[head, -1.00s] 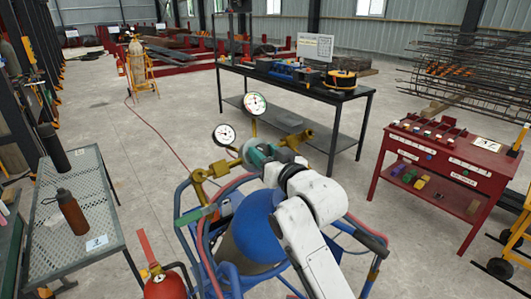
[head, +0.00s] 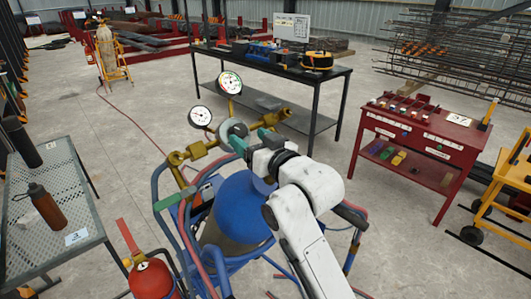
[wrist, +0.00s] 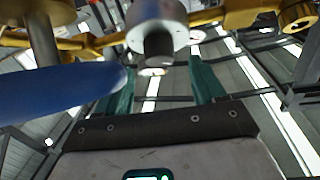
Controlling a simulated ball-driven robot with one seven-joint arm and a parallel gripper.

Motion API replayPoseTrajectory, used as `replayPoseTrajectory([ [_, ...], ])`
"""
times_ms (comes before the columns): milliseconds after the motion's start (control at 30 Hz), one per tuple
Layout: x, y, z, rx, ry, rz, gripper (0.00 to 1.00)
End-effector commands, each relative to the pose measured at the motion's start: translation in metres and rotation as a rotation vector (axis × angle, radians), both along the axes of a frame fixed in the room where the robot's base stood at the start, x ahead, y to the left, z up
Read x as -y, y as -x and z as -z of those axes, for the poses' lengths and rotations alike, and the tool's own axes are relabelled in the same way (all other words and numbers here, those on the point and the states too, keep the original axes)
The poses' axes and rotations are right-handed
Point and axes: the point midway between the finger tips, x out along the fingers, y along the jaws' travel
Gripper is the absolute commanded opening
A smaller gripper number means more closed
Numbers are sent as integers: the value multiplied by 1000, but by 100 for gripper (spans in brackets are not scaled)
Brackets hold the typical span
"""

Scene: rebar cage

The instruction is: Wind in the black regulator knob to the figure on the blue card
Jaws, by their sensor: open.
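The regulator with brass fittings (head: 187,152) sits above a blue cylinder (head: 243,208) and carries two round dial gauges, one white (head: 200,116) and one with coloured marks (head: 230,82). Its pale round body (wrist: 157,20) bears the black knob (wrist: 158,44), which points toward my wrist camera. My gripper (wrist: 160,80) is open, its green fingers to either side of the knob with gaps showing. In the head view my gripper (head: 254,142) hides the knob. A small card with blue marking (head: 76,237) lies on the grey mesh table; its figure is too small to read.
A blurred blue shape (wrist: 60,95) is close to the wrist camera at left. A red extinguisher (head: 150,277) and a brown bottle (head: 46,206) are at left. A red bench (head: 420,135) and a black workbench (head: 337,80) stand beyond, with open floor between.

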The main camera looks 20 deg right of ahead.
Motion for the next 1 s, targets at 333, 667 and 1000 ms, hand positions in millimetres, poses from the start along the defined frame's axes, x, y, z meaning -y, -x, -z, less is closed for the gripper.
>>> replayPoseTrajectory([
  [333,11,55,1,1,-2,1,69],
  [667,12,66,0,0,1,1,69],
  [1000,12,66,0,0,1,1,69],
])
